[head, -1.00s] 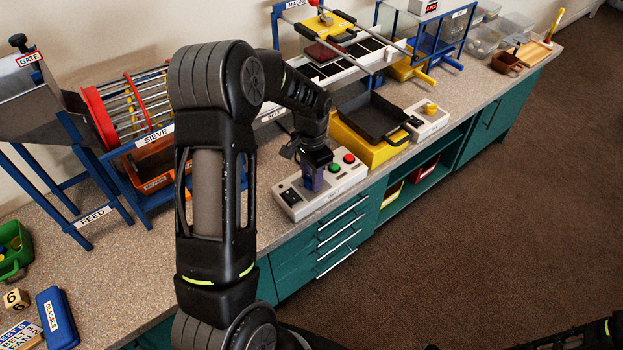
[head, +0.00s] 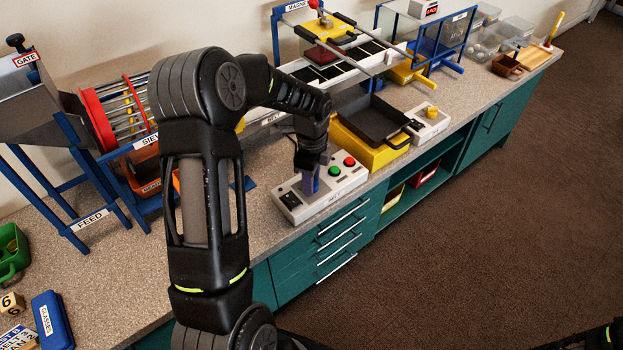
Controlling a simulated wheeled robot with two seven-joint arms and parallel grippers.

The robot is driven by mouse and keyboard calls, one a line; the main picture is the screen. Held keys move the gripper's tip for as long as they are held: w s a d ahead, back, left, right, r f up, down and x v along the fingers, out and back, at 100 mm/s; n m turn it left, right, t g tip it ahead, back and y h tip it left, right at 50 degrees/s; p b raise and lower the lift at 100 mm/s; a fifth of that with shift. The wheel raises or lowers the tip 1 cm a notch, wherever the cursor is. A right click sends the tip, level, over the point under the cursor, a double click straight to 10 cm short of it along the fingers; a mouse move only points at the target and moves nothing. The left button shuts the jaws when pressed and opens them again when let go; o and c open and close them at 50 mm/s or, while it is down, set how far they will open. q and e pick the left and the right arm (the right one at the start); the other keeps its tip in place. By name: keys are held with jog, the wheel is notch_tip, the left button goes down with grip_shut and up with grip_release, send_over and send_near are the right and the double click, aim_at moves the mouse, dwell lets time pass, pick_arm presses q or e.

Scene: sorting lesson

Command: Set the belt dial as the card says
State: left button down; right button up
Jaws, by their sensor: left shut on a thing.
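The belt control box (head: 352,180) is a pale box on the bench's front edge, with a green and a red button and a label that seems to read BELT. My left gripper (head: 310,188) points down onto the left part of this box. It is shut at the place of the dial, and its fingers hide the dial and its setting. The card (head: 18,338) lies at the bottom left, cut by the picture edge; its print is only partly readable, with BELT and a 3 on one line. My right gripper is out of view.
A yellow stand with a black tray (head: 372,118) is just right of the box. A second control box (head: 428,124) with a yellow knob stands beyond it. The sieve (head: 118,108) is at the left. A blue glasses case (head: 52,322) lies near the card.

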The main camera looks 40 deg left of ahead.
pick_arm(q)
jog(key=shift+m, duration=1.7)
jog(key=c, duration=1)
grip_release()
jog(key=shift+r, duration=0.1)
notch_tip(320, 180, up, 8)
jog(key=shift+f, duration=0.2)
jog(key=shift+f, duration=0.1)
